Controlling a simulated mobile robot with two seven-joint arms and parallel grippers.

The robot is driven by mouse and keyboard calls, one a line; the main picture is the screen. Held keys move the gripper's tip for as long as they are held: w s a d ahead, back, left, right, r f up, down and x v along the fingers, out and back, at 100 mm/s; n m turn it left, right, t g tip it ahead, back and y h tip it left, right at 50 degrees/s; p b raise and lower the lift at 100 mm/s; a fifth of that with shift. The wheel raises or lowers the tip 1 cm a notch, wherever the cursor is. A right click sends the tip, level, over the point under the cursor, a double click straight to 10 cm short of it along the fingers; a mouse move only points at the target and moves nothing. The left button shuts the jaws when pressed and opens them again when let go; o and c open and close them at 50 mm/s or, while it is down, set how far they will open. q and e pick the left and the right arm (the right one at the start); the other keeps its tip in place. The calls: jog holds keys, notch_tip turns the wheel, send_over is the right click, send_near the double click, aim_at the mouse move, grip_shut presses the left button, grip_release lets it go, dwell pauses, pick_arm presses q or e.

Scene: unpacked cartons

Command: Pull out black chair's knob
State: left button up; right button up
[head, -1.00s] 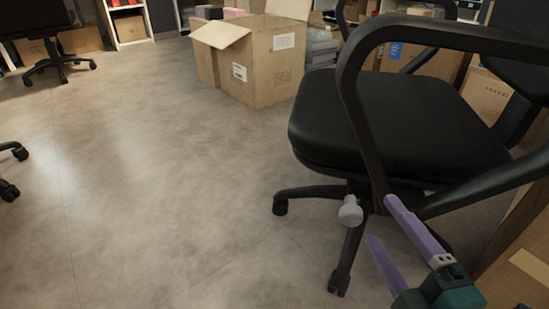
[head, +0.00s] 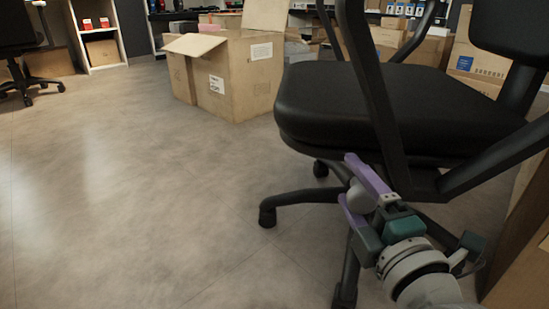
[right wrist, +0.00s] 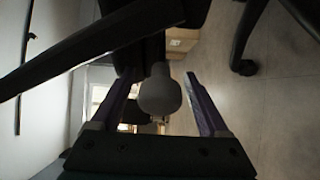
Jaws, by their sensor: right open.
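The black chair (head: 390,105) stands at the right of the head view, its seat above my right gripper. Its grey knob (head: 358,193) sits under the seat, partly hidden behind the purple fingers. My right gripper (head: 352,185) is open, with one finger on each side of the knob in the head view. In the right wrist view the round knob (right wrist: 160,92) lies between the two purple fingers (right wrist: 168,100), with a visible gap to the right finger. Whether either finger touches it I cannot tell. My left gripper is out of view.
An open carton (head: 235,75) stands on the floor behind the chair's left side. A brown carton (head: 525,250) stands close at the right of my right arm. The chair's armrest and wheeled base surround the gripper. The floor (head: 120,190) at left is clear.

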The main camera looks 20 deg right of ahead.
jog(key=shift+w, duration=0.25)
grip_shut()
dwell(0.5)
dwell(0.4)
